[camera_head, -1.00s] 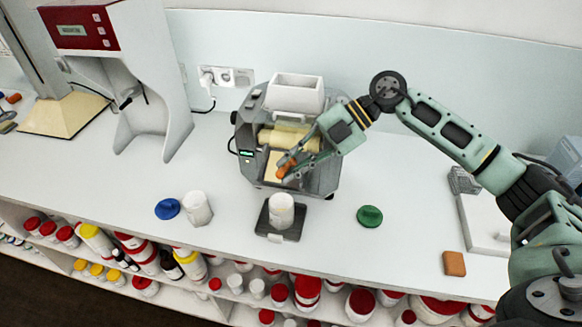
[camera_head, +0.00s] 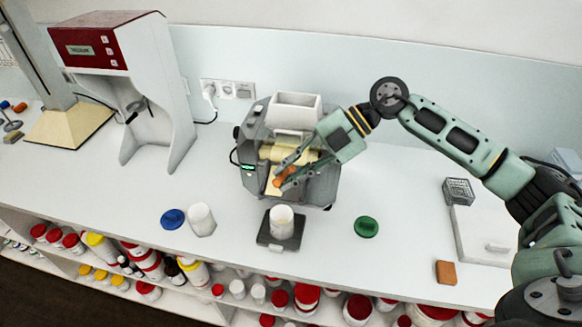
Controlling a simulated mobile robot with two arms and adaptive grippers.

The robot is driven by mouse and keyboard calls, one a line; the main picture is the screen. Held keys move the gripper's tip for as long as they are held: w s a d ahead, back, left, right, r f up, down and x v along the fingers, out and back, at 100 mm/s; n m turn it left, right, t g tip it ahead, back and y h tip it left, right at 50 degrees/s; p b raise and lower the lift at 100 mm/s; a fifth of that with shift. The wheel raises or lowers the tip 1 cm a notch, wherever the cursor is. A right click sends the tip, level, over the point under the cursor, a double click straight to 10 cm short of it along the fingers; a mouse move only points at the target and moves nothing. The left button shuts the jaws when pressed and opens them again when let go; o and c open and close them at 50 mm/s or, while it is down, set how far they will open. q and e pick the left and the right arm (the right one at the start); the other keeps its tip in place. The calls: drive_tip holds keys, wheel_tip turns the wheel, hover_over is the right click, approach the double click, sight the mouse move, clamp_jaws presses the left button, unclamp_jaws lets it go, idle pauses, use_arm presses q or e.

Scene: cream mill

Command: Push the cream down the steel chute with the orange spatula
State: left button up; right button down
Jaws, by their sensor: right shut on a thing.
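My right gripper (camera_head: 284,174) is shut on the orange spatula (camera_head: 287,175) at the front of the grey mill (camera_head: 328,184). The spatula is over the chute, and its lower end is hard to make out. Pale cream (camera_head: 272,184) shows on the chute to the left of the spatula. Cream-coloured rollers (camera_head: 279,153) lie behind it, partly hidden by the gripper. A white jar (camera_head: 281,222) stands upright on a dark square plate (camera_head: 267,240) below the chute. My left gripper is not in view.
A blue lid (camera_head: 173,219) and a second white jar (camera_head: 201,219) stand left of the plate. A green lid (camera_head: 366,227) lies to the right, with an orange-brown block (camera_head: 446,272) farther right. A red and white machine (camera_head: 150,90) stands at left. Shelves below hold several containers.

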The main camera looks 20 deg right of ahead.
idle(0.3)
drive_tip(key=r, duration=0.2)
drive_tip(key=s, duration=0.1)
drive_tip(key=shift+a+r+p, duration=0.4)
drive_tip(key=shift+f, duration=0.1)
drive_tip(key=w+a+f+b, duration=0.1)
drive_tip(key=w+f+b, duration=0.4)
drive_tip(key=b, duration=0.4)
drive_tip(key=shift+a+f, duration=0.3)
drive_tip(key=shift+f, duration=0.55)
drive_tip(key=shift+s, duration=0.1)
